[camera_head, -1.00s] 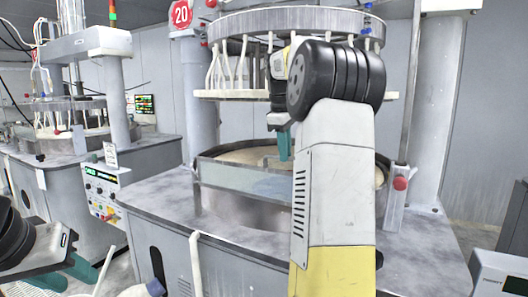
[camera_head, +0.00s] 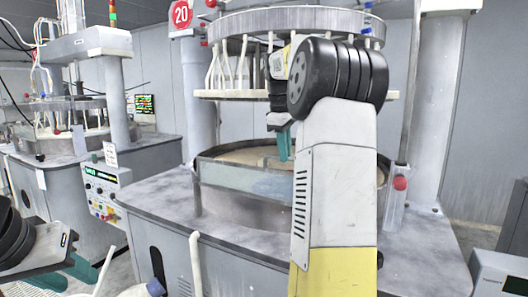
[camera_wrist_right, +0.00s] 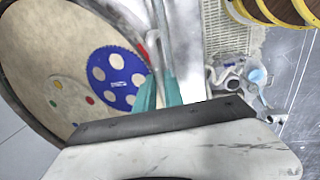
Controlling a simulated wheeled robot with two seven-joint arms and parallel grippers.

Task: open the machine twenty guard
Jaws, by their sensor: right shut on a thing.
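Machine twenty carries a red sign (camera_head: 181,14) with the number 20. Its guard (camera_head: 235,178) is a clear panel along the front of the round platen basin (camera_head: 245,208). My right gripper (camera_head: 283,145) is over the basin, partly hidden by my own forearm. In the right wrist view its teal fingers (camera_wrist_right: 160,92) are closed on a thin grey upright edge, which looks like part of the guard. The exact contact is hidden. My left gripper (camera_head: 65,277) is low at the left, away from the guard, and its finger gap is unclear.
A ring-shaped upper head (camera_head: 300,22) hangs above the basin. A post with a red knob (camera_head: 400,183) stands at the right. A control panel (camera_head: 102,190) and another machine (camera_head: 60,150) are at the left. A blue disc (camera_wrist_right: 118,78) lies on the platen.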

